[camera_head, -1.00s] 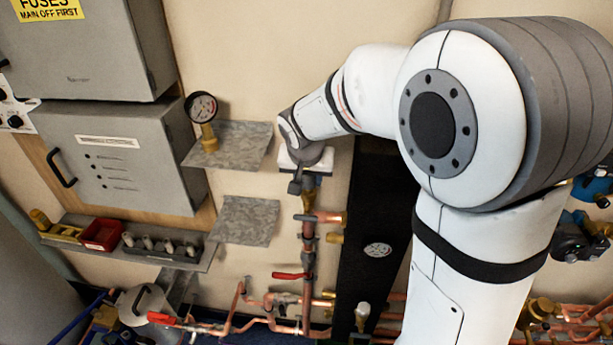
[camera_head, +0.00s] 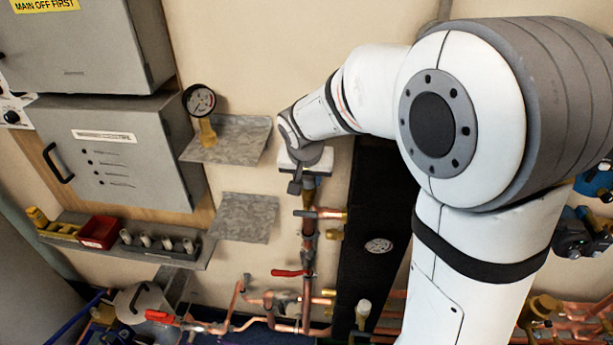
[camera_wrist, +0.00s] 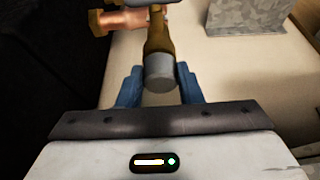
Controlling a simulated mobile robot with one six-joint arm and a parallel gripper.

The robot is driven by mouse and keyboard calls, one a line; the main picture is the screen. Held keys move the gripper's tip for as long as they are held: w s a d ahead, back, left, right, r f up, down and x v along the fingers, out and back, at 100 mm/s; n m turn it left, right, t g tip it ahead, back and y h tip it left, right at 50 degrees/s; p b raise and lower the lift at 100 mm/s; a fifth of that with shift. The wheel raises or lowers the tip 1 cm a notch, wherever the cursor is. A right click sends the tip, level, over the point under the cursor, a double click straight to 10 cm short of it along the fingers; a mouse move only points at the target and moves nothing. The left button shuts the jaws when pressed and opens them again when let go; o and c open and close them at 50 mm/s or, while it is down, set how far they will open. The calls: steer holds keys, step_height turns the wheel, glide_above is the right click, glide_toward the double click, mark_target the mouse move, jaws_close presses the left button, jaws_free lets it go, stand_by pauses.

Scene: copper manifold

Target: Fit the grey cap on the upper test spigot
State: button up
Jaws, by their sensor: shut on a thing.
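The grey cap (camera_wrist: 159,73) is a short cylinder between the two blue fingers of my gripper (camera_wrist: 159,86) in the wrist view. My gripper is shut on it. The brass upper test spigot (camera_wrist: 158,35) lies in line with the cap, directly beyond it. The cap appears to meet the spigot's end, but I cannot tell how far it is on. In the head view my gripper (camera_head: 303,182) is over the top of the copper riser (camera_head: 308,232), above the brass spigot (camera_head: 309,198). The cap is hidden there by my wrist.
A side branch (camera_wrist: 120,20) juts from the pipe near the spigot. A shelf with a pressure gauge (camera_head: 199,100) and a lower bare shelf (camera_head: 246,217) stand left of the riser. A rack (camera_head: 160,244) of several grey parts, a red bin (camera_head: 99,232) and a red-handled valve (camera_head: 289,273) are lower.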

steer(key=shift+f, duration=0.15)
steer(key=o, duration=1)
steer(key=shift+o, duration=0.2)
steer(key=b+v, duration=0.1)
steer(key=v, duration=0.7)
